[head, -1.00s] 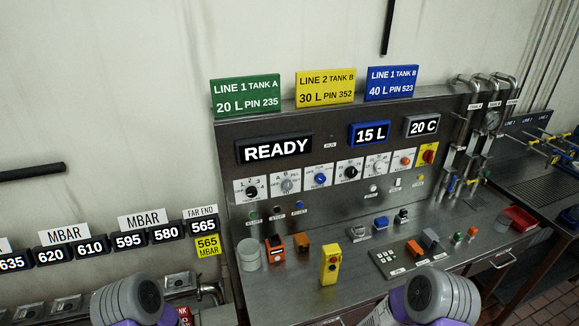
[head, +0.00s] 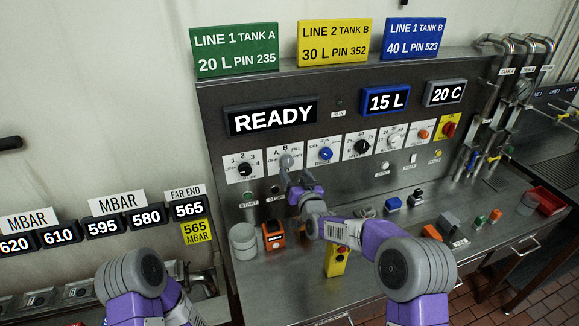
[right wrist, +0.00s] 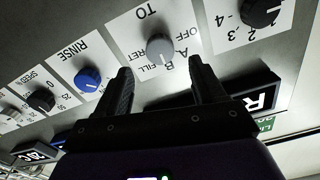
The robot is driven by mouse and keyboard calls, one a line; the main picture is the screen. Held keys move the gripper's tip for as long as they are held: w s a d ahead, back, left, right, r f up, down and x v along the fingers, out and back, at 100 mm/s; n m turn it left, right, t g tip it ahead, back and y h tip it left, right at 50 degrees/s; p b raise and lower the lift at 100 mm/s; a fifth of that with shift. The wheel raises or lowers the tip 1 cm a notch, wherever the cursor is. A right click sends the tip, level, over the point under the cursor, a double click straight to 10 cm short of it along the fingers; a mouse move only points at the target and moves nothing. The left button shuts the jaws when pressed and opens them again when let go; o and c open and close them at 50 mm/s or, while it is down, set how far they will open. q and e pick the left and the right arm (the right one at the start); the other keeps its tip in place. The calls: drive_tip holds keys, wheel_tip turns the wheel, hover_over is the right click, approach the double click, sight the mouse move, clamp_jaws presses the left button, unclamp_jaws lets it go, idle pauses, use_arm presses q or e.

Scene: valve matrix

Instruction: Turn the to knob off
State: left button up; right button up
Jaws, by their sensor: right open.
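The TO knob (head: 286,161) is a round grey knob on a white plate in the head view's panel row. It also shows in the right wrist view (right wrist: 160,47), upside down, with OFF, A, B, FILL and RET printed around it. I cannot tell its setting for sure. My right gripper (head: 297,180) is open in front of the panel, just below the knob in the head view. In the right wrist view its fingertips (right wrist: 162,70) spread to either side, with the knob between and beyond them; no contact is clear. My left gripper is out of view; only my left arm shows.
A black 1-2-3-4 knob (head: 245,169) and a blue RINSE knob (head: 326,153) flank it closely. The READY display (head: 272,117) is above. Below on the bench stand an orange box (head: 273,235), a grey cup (head: 243,241) and a yellow button box (head: 337,260).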

sight(288, 163)
drive_tip(key=shift+p+x, duration=0.45)
drive_tip(key=shift+x, duration=2.4)
